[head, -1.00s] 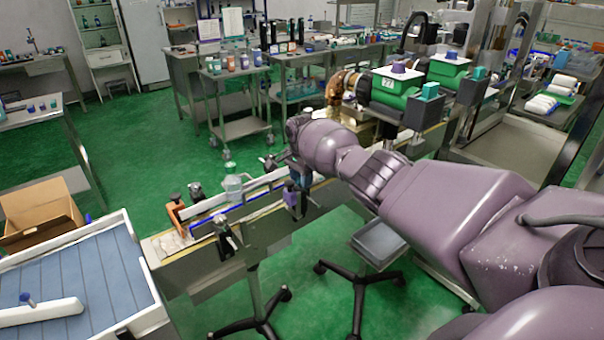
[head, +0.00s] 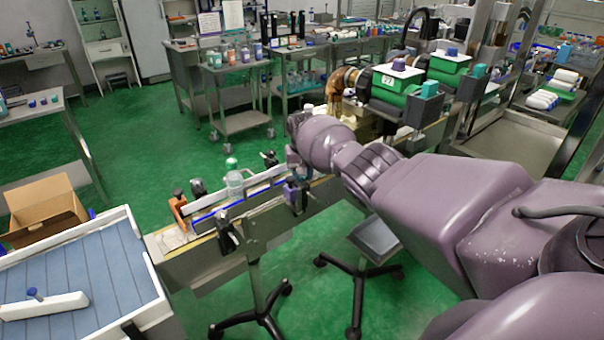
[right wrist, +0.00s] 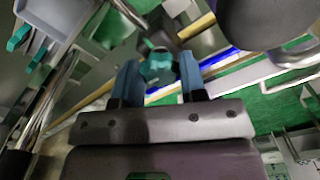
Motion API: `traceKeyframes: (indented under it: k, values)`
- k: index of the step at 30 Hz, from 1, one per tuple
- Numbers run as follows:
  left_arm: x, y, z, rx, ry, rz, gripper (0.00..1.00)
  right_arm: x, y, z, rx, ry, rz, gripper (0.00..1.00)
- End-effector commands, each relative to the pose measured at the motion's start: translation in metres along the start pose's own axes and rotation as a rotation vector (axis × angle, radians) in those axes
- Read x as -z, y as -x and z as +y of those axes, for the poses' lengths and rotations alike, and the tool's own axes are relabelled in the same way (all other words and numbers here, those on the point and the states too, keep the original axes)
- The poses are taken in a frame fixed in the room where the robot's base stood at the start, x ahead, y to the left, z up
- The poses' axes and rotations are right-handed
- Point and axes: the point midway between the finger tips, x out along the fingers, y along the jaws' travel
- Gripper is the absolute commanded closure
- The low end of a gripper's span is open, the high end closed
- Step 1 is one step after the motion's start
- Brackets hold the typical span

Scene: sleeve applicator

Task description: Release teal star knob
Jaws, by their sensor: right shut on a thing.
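The teal star knob (right wrist: 157,66) shows in the right wrist view, between the two blue fingers of my right gripper (right wrist: 160,72). The gripper is shut on it, and the fingers hide part of its sides. The knob sits by a dark clamp on the conveyor's side. In the head view my purple right arm reaches to the conveyor rail (head: 240,207) and its wrist hides the knob and the fingertips. My left gripper is in neither view.
A clear bottle with a green cap (head: 234,180) stands on the conveyor between the rails. Black clamps, a grey tray (head: 373,240) and black-footed stands are near my arm. A blue-slatted table (head: 75,275) stands at the left. Green floor is open beyond the conveyor.

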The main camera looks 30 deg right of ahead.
Motion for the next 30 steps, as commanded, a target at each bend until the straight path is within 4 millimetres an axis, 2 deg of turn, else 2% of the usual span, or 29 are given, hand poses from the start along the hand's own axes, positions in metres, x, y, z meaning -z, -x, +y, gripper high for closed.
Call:
traceKeyframes:
  k: [30]
  values:
    - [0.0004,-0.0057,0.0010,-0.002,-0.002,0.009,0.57,0.0003,-0.0008,0.0011,0.001,0.966,-0.002,0.85]
